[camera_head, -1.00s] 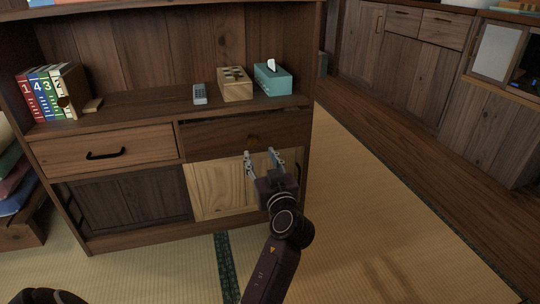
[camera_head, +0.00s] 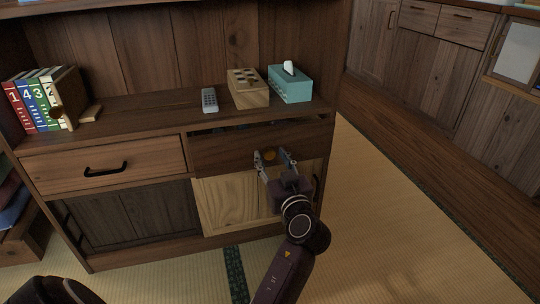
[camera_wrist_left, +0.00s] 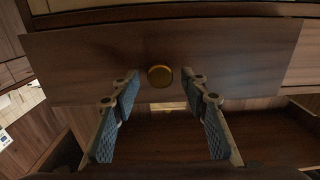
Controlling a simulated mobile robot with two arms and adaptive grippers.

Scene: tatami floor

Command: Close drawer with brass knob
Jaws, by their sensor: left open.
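The drawer with the brass knob (camera_head: 220,152) is the dark upper-right drawer of the wooden cabinet. It stands slightly open, with a dark gap above its front. The round brass knob (camera_head: 270,155) sits on its front and also shows in the left wrist view (camera_wrist_left: 160,76). My left gripper (camera_head: 271,159) is open at the drawer front, with one finger on each side of the knob. In the left wrist view the fingers (camera_wrist_left: 160,82) are apart from the knob. My right gripper is not in view.
A lighter drawer with a black handle (camera_head: 105,170) is beside it on the left. A remote (camera_head: 209,100), a wooden box (camera_head: 248,94) and a teal tissue box (camera_head: 290,88) stand on the shelf above. Tatami floor (camera_head: 385,220) is clear on the right.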

